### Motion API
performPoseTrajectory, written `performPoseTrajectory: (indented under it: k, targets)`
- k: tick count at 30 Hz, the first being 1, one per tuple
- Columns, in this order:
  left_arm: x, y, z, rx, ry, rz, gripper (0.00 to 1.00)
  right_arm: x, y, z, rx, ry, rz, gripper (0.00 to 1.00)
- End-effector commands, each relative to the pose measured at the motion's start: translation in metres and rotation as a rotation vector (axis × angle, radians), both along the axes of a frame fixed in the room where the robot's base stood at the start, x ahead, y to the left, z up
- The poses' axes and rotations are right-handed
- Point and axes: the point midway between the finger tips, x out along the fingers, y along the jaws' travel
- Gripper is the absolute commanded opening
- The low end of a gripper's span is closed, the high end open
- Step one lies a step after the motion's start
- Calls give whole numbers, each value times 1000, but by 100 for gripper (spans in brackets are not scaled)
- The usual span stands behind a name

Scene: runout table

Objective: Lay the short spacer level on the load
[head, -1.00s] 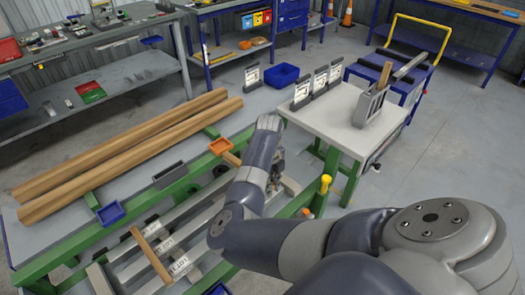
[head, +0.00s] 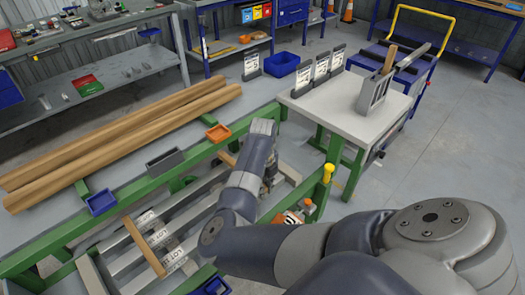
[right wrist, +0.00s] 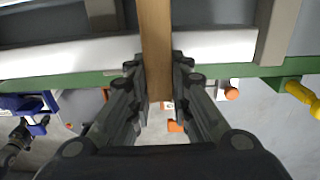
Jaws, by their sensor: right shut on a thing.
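My right gripper (right wrist: 157,78) is shut on a wooden spacer (right wrist: 156,45), one finger on each side, in the right wrist view. The spacer extends from the fingers over a pale metal bar (right wrist: 80,52); I cannot tell whether they touch. In the head view the spacer's end (head: 227,158) shows left of my right forearm, which hides most of the gripper. The load, several metal bars with white labels (head: 190,222), lies in the green frame. Another wooden spacer (head: 146,246) lies across the bars on the left.
The green frame (head: 135,192) carries an orange bin (head: 218,132), a grey bin (head: 165,161) and a blue bin (head: 101,202). A pale table (head: 333,108) with a grey holder (head: 372,95) stands right.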

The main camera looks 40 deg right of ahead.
Motion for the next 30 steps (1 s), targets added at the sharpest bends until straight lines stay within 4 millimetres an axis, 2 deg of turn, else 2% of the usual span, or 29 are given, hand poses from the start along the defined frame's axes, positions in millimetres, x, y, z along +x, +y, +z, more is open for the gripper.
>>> performPoseTrajectory:
  k: [2,11,12,14,25,30]
  targets:
    - [0,0,-6,0,0,0,65,1,0,-5,-1,-1,0,0]
    - [0,0,-6,0,1,1,65,1,0,-5,-1,-1,0,0]
    - [0,0,-6,0,1,1,65,1,0,-5,-1,-1,0,28]
    - [0,0,-6,0,1,1,65,1,0,-5,-1,-1,0,41]
    - [-2,0,-6,0,2,3,65,0,0,-3,-1,-1,0,42]
    - [-2,0,-6,0,2,2,65,1,0,17,-2,-4,-1,42]
